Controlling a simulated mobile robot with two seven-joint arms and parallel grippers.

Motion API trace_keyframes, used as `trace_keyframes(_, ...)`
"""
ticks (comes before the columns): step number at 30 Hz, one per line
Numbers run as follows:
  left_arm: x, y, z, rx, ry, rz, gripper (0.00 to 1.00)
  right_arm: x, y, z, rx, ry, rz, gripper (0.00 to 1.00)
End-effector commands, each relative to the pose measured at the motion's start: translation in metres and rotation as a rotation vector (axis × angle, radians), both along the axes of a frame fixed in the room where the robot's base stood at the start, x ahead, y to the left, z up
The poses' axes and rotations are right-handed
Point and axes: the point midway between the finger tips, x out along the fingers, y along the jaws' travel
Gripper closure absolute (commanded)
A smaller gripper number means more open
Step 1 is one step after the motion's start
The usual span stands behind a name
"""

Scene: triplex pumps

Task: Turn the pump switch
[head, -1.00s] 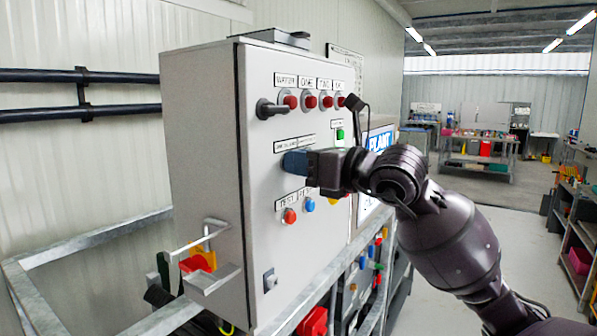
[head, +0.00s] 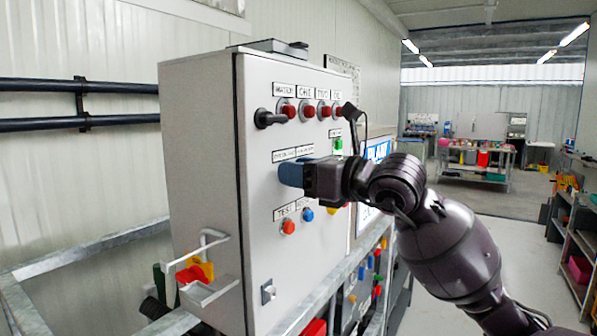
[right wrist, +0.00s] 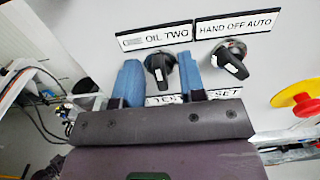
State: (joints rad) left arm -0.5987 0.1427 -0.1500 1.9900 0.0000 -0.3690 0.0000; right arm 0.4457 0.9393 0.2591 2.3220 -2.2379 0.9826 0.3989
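The grey control cabinet (head: 203,150) fills the middle of the head view. My right gripper (head: 290,172) is at its front panel, and its blue fingers hide the switch there. In the right wrist view, a black rotary switch (right wrist: 160,66) with a white mark sits under a label ending in "OIL TWO". The two blue fingers of my right gripper (right wrist: 160,82) stand one on each side of this switch, apart, with narrow gaps showing. A second black switch (right wrist: 232,60), labelled "HAND OFF AUTO", is just right of the right finger. My left gripper is not in view.
An orange-red button (head: 288,227) and a blue one (head: 308,214) are below. A metal rail frame (head: 90,254) surrounds the cabinet's base. Open floor lies at right.

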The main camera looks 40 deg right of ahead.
Motion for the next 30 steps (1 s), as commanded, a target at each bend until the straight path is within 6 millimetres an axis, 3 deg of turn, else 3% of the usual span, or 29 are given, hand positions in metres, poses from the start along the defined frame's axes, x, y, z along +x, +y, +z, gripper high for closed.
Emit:
trace_keyframes(8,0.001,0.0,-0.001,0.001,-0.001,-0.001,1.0,-0.009,-0.004,-0.001,0.001,0.0,-0.001,0.63)
trace_keyframes(21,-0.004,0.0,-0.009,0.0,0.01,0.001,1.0,-0.071,-0.03,-0.001,0.001,0.0,-0.001,0.63)
trace_keyframes(30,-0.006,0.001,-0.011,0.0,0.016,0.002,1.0,-0.096,-0.04,0.0,0.001,0.0,-0.001,0.63)
